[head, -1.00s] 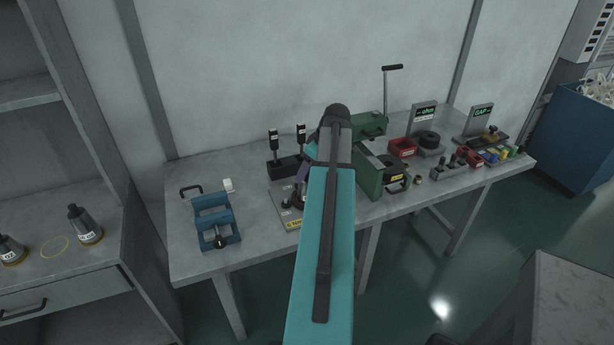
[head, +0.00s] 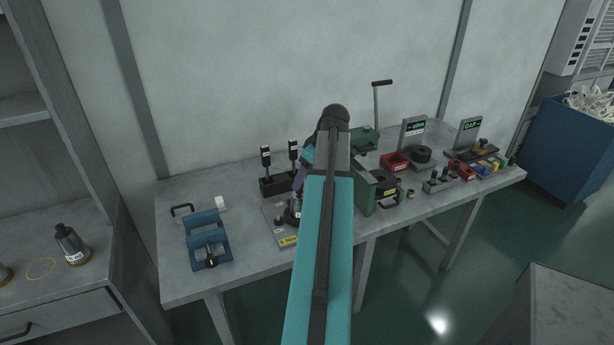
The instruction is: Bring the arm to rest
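My teal arm reaches from the bottom middle of the head view up over the workbench (head: 190,288). Its dark elbow joint is near the back of the bench. The far part of the arm bends down behind the upper link. My gripper is hidden behind the arm, so its fingers do not show.
A blue vise-like fixture (head: 207,240) stands at the bench's left. A dark block with two black-handled tools (head: 280,184) and a grey plate sit beside the arm. A green press (head: 372,190) stands just right of it. Red bins (head: 395,162) and display stands are farther right.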

